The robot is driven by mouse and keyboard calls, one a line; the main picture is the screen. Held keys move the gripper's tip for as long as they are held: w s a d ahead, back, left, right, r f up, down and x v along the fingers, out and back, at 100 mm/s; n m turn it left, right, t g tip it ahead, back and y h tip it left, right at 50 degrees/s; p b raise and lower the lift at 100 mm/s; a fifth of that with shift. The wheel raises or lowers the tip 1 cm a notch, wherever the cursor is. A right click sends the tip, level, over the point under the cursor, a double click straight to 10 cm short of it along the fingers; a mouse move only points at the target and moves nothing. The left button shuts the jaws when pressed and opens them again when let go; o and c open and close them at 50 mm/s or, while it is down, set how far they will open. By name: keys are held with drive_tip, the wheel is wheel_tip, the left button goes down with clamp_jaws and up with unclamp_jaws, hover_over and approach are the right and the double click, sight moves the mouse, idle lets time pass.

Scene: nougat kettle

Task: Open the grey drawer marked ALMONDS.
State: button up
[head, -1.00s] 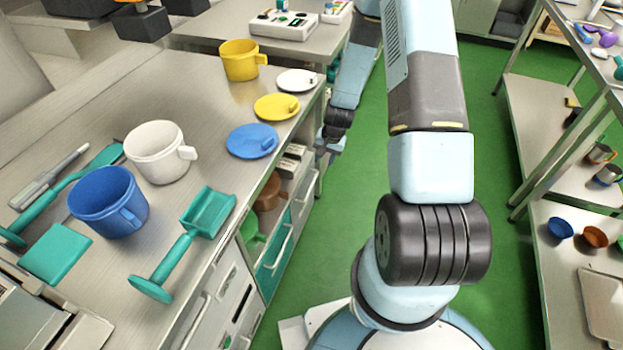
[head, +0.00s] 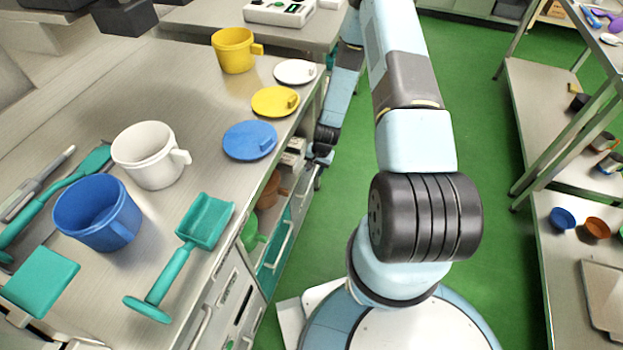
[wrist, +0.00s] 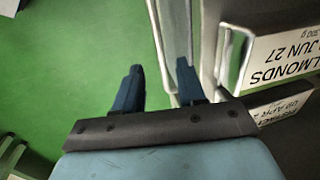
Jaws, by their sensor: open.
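The ALMONDS label (wrist: 285,58) appears upside down in the wrist view, on a drawer front seen at a steep angle. In the head view, small white labels (head: 292,152) show at the cabinet's upper far end; their writing is too small to read. My gripper (wrist: 158,85) is open beside the drawer front. A pale bar (wrist: 162,45) runs between its fingers in that view, apparently a handle; I cannot tell whether the fingers touch it. In the head view my gripper (head: 322,155) is close to the cabinet front, partly hidden by my arm.
The steel counter (head: 190,85) above holds a blue mug (head: 98,215), white mug (head: 150,157), yellow mug (head: 233,50), lids and a teal scoop (head: 190,240). A teal drawer front (head: 272,250) is lower down. Green floor (head: 510,150) is clear between counter and right-hand shelves (head: 565,130).

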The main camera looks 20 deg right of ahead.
sight(311, 181)
drive_tip(key=shift+w+a+f, duration=0.1)
drive_tip(key=shift+a+f, duration=0.1)
drive_tip(key=shift+f, duration=0.95)
drive_tip(key=shift+w+a+f, duration=0.15)
drive_tip(key=shift+f, duration=0.95)
drive_tip(key=shift+w+a+f, duration=0.1)
drive_tip(key=shift+a+f, duration=0.1)
drive_tip(key=shift+f, duration=0.95)
clamp_jaws()
